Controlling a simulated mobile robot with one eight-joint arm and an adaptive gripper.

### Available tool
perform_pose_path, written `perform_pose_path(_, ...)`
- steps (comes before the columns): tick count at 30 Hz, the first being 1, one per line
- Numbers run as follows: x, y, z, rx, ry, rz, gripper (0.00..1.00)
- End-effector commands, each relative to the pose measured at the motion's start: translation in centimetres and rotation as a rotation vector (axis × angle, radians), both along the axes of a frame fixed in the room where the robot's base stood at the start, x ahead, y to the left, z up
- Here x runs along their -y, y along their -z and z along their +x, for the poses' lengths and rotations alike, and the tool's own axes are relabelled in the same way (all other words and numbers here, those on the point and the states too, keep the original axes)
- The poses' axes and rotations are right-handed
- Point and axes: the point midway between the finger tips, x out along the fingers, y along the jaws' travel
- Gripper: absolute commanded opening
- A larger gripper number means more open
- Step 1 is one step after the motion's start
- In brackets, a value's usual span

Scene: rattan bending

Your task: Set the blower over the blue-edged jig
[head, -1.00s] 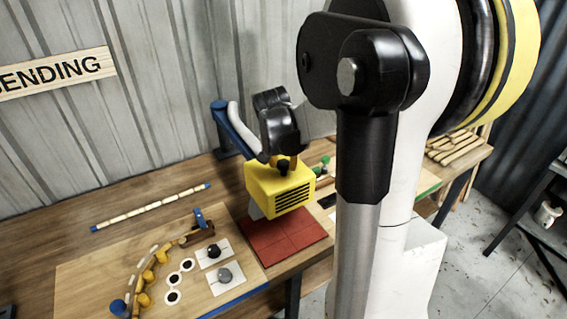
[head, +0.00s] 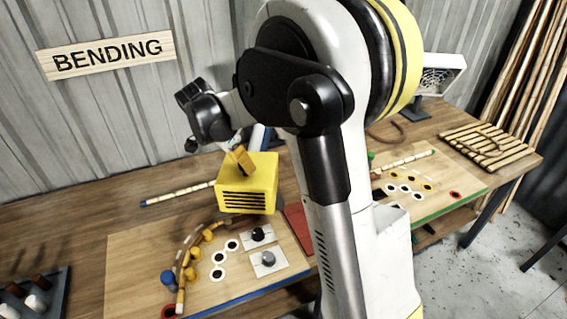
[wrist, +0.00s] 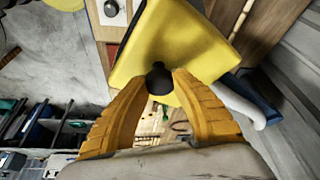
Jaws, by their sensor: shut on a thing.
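The blower (head: 247,184) is a yellow box with dark vent slots. In the head view it hangs above the bench at the right back part of the blue-edged jig. My gripper (head: 240,156) is shut on the blower's top. In the wrist view the two orange fingers of my gripper (wrist: 160,84) close around a dark knob (wrist: 158,78) on the yellow body. The blue-edged jig (head: 130,262) is a wooden board with a curved row of orange pegs and a bent cane strip (head: 182,262). The blower hides part of the board's back edge.
A red mat (head: 298,228) lies right of the jig, partly behind my arm. Two white plates with knobs (head: 268,262) sit on the jig. A green-edged board (head: 450,195) is at the right. A dark rack of pegs (head: 35,295) stands at the far left.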

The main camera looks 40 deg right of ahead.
Motion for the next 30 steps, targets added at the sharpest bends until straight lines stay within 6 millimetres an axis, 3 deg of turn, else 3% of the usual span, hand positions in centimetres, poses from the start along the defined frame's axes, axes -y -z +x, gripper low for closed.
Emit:
perform_pose_path(3,-3.7,0.1,3.5,0.000,0.074,0.001,0.00)
perform_pose_path(12,-8.9,0.0,10.1,0.002,0.228,0.000,0.00)
perform_pose_path(21,-11.4,0.0,14.0,0.002,0.314,0.000,0.00)
perform_pose_path(30,-12.1,0.0,15.2,0.003,0.341,0.000,0.00)
